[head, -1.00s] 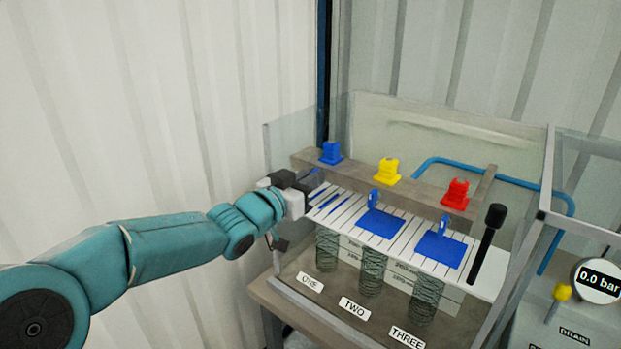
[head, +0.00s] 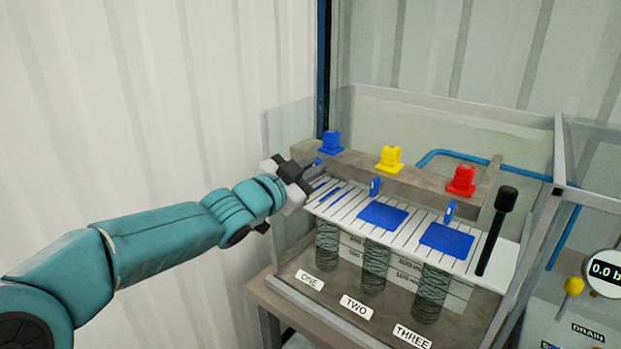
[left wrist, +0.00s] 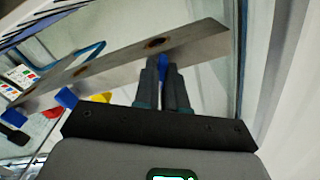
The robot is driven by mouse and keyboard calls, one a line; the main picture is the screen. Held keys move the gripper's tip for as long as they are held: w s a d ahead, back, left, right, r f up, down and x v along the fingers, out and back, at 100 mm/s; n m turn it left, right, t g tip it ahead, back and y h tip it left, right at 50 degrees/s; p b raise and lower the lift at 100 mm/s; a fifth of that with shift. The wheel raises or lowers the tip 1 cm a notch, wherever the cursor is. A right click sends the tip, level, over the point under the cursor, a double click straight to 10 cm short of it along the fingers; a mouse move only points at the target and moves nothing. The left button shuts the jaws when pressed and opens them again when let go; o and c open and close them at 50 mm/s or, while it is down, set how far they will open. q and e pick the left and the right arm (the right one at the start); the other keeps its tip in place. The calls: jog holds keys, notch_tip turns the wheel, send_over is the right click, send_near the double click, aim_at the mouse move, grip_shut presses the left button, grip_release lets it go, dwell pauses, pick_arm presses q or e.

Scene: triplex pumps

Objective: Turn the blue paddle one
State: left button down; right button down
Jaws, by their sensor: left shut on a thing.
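Blue paddle one stands above the coil labelled ONE (head: 310,280). Its flap (head: 329,193) shows in the head view only as thin blue strips among the white slats, beside my gripper. My left gripper (head: 314,167) is at its handle, near the left end of the beam, and covers most of it. In the left wrist view the fingers (left wrist: 163,80) are shut on the blue handle (left wrist: 162,67), just in front of the beam. Paddles two (head: 383,216) and three (head: 447,240) show flat blue flaps with upright tabs. My right gripper is not in view.
The grey beam (head: 425,188) carries blue (head: 331,142), yellow (head: 390,158) and red (head: 461,181) knobs. A black-knobbed lever (head: 497,230) stands at the right of the slats. Clear panels and a frame (head: 545,215) enclose the tank. A gauge (head: 605,273) is at far right.

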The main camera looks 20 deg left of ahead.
pick_arm(q)
jog(key=m+b, duration=0.1)
jog(key=m, duration=0.2)
jog(key=m+b, duration=0.2)
jog(key=m, duration=0.1)
jog(key=shift+d+f+m, duration=0.1)
jog(key=shift+f+m, duration=0.1)
jog(key=shift+m, duration=0.1)
jog(key=m+b, duration=0.1)
jog(key=m, duration=0.4)
jog(key=shift+b, duration=0.35)
jog(key=shift+m, duration=0.3)
jog(key=c, duration=1.2)
grip_release()
jog(key=shift+s, duration=0.15)
jog(key=v, duration=1.6)
